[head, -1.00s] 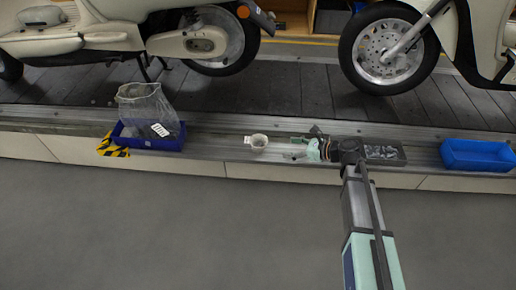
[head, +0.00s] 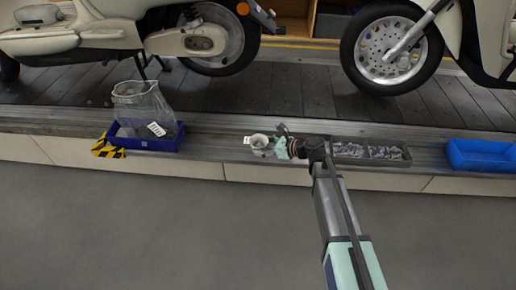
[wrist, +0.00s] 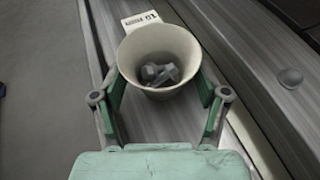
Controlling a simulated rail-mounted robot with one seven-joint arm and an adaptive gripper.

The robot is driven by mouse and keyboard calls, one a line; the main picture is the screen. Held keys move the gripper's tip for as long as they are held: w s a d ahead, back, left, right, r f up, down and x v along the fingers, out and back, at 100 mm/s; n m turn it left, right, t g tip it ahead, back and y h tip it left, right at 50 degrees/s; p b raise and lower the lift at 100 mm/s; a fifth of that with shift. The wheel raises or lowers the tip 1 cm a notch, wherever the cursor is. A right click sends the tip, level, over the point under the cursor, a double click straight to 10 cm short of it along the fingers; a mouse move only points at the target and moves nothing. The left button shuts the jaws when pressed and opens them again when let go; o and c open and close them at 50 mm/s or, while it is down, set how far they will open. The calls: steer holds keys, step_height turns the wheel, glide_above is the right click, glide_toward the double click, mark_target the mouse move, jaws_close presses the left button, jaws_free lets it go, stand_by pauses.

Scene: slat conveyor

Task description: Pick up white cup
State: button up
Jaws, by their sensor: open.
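The white cup (head: 259,141) stands upright on the metal ledge, left of the middle in the head view. In the wrist view the cup (wrist: 158,92) is close and holds a few grey bolts or nuts (wrist: 158,73). My gripper (head: 272,143) comes at it from the right, low over the ledge. In the wrist view my gripper (wrist: 158,96) is open, with one green finger pad on each side of the cup. Whether the pads touch the cup, I cannot tell.
A white numbered tag (wrist: 141,20) lies beyond the cup. A blue tray (head: 146,144) with a clear bag (head: 145,104) and a yellow-black striped item (head: 107,148) are left. A grey tray of metal parts (head: 370,152) and a blue bin (head: 482,155) are right. Scooters stand behind.

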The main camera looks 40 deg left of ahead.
steer(key=shift+x, duration=1.2)
steer(key=c, duration=1)
